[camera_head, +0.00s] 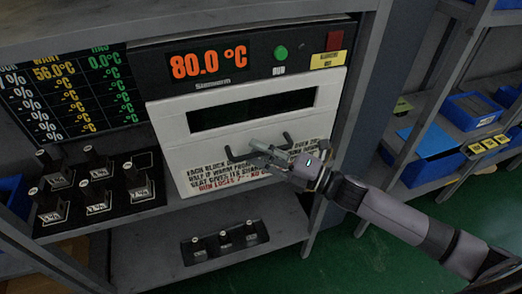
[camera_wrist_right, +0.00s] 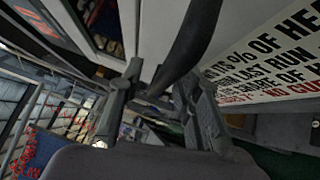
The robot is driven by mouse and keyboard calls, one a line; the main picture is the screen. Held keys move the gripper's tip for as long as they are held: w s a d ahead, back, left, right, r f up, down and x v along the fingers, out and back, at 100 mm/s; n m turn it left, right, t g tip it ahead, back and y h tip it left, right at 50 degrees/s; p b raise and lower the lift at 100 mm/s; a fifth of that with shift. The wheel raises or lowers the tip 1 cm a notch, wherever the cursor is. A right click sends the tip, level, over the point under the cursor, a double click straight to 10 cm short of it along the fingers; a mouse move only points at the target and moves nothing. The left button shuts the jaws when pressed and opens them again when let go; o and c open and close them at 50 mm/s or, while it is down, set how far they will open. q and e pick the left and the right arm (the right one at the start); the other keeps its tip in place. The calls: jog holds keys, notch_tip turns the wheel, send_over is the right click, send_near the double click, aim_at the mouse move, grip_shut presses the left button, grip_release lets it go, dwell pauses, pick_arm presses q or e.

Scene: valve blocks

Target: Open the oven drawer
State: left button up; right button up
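The oven stands on the shelf with a white drawer front (camera_head: 330,100) that looks closed and has a dark window slot. Its dark bar handle (camera_head: 232,154) sits low on the front; part of it is hidden by my right gripper. My right gripper (camera_head: 268,156) is at the handle, reaching in from the right. In the right wrist view the dark handle bar (camera_wrist_right: 196,32) runs down between the two fingers of the gripper (camera_wrist_right: 160,88). The fingers stand apart with gaps beside the bar, and firm contact does not show. My left gripper is out of view.
The oven display (camera_head: 208,64) reads 80.0 °C, beside a green button (camera_head: 281,53). Several black valve blocks stand on a rack (camera_head: 140,203) at the left. A smaller black holder (camera_head: 225,242) lies on the lower shelf. Blue bins (camera_head: 472,109) fill shelves at the right.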

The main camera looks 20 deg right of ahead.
jog(key=shift+c, duration=0.5)
grip_shut()
dwell(0.3)
